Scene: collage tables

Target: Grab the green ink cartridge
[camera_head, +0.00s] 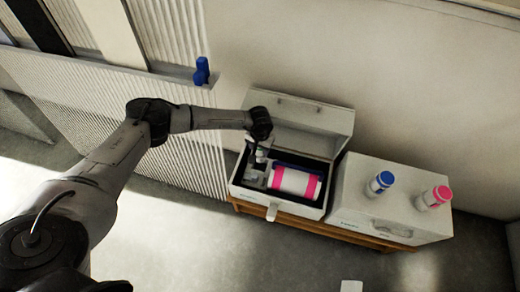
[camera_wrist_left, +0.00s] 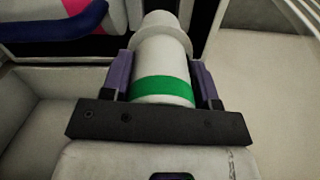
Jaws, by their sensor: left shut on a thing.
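The green ink cartridge is a white cylinder with a green band and a wider collar at its far end. It shows in the left wrist view (camera_wrist_left: 162,92), between the two purple-padded fingers of my left gripper (camera_wrist_left: 162,80). The fingers are shut on its sides. In the head view my left gripper (camera_head: 258,158) reaches down into the left part of an open white case (camera_head: 240,193), and the cartridge is mostly hidden there. My right gripper is not in view.
A large white roll with pink ends (camera_head: 295,182) lies in the case beside my gripper. The case lid (camera_head: 305,115) stands open behind. A closed white box (camera_head: 350,205) to the right carries a blue-capped bottle (camera_head: 380,183) and a pink-capped bottle (camera_head: 435,197).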

